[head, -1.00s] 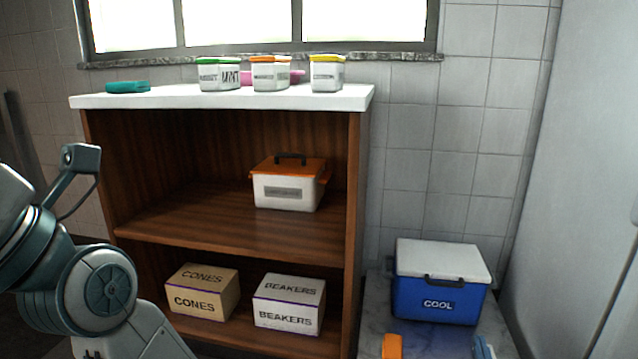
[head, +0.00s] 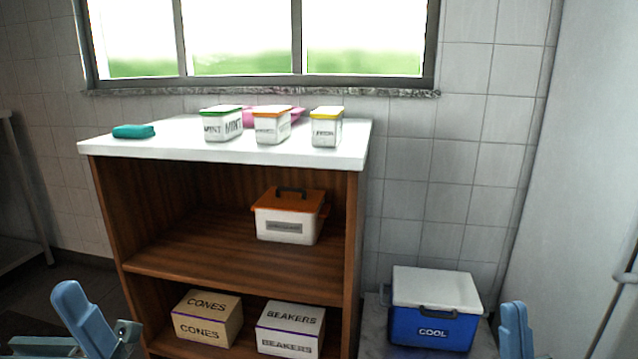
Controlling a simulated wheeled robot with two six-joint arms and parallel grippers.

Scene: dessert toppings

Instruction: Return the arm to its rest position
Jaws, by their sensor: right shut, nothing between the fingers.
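My left gripper (head: 84,318) shows as a similar blue part at the bottom left, in front of the floor beside the shelf unit. Most of both arms is below the picture. Neither touches anything that I can see.
A wooden shelf unit with a white top (head: 180,148) carries three lidded tubs, a teal item (head: 134,131) and a pink item (head: 256,114). An orange-lidded box (head: 287,226), a cones box (head: 205,325) and a beakers box (head: 290,325) sit inside. The cool box (head: 435,328) stands right.

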